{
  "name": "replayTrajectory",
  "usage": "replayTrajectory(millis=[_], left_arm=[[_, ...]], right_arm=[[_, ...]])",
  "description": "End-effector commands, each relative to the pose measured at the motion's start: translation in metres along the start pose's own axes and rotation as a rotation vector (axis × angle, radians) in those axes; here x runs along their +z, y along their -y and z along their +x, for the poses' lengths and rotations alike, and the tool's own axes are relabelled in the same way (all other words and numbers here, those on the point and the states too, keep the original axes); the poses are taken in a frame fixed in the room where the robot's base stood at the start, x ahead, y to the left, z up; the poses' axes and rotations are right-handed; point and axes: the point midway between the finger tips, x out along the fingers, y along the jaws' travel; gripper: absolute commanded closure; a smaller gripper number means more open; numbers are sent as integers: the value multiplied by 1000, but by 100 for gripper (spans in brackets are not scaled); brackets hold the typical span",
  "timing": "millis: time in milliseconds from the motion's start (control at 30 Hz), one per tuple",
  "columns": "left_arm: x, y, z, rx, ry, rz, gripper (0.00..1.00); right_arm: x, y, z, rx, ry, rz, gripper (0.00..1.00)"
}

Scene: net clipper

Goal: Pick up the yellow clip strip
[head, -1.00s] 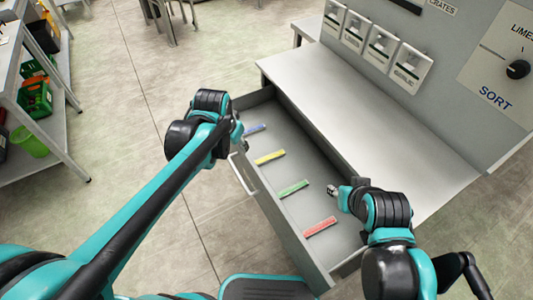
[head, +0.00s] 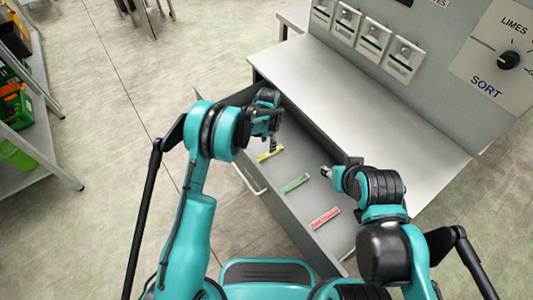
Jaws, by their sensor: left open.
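The yellow clip strip (head: 270,154) lies flat in the open grey drawer (head: 268,208), towards its far end. My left gripper (head: 273,147) is open and points down just above the strip's right part. Whether it touches the strip is too small to tell. My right gripper (head: 325,171) hangs over the drawer's right side, beyond the green strip and well apart from the yellow one; its fingers are too small to read.
A green strip (head: 295,184) and a red strip (head: 325,218) lie nearer in the drawer. The drawer's handle (head: 249,180) and walls border the space. A grey worktop (head: 360,100) and a panel with several white holders (head: 373,38) stand behind.

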Motion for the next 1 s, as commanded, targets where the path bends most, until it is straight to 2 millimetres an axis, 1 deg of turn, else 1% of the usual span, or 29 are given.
replayTrajectory(millis=[33,100,333,533,633,800,833,867,900,967,1000], left_arm=[[0,0,8,0,1,1,54],[0,0,16,0,0,1,54],[1,1,39,0,0,-1,54],[2,2,70,0,0,-1,54],[2,2,75,0,-1,-1,54],[2,2,74,0,0,-1,54],[2,2,74,0,0,-1,60],[2,2,74,0,0,-1,68],[2,2,74,0,0,-1,78],[2,2,74,0,0,-1,94],[2,2,74,0,0,-1,100]], right_arm=[[2,0,3,0,0,0,60],[4,0,6,0,0,0,60],[10,0,14,0,0,0,60],[20,0,27,0,0,0,60],[20,0,28,0,0,0,60],[19,0,27,0,0,0,60],[19,0,27,0,0,0,60],[19,0,27,0,0,0,60],[19,0,27,0,0,0,60],[19,0,27,0,0,0,60],[19,0,27,0,0,0,60]])
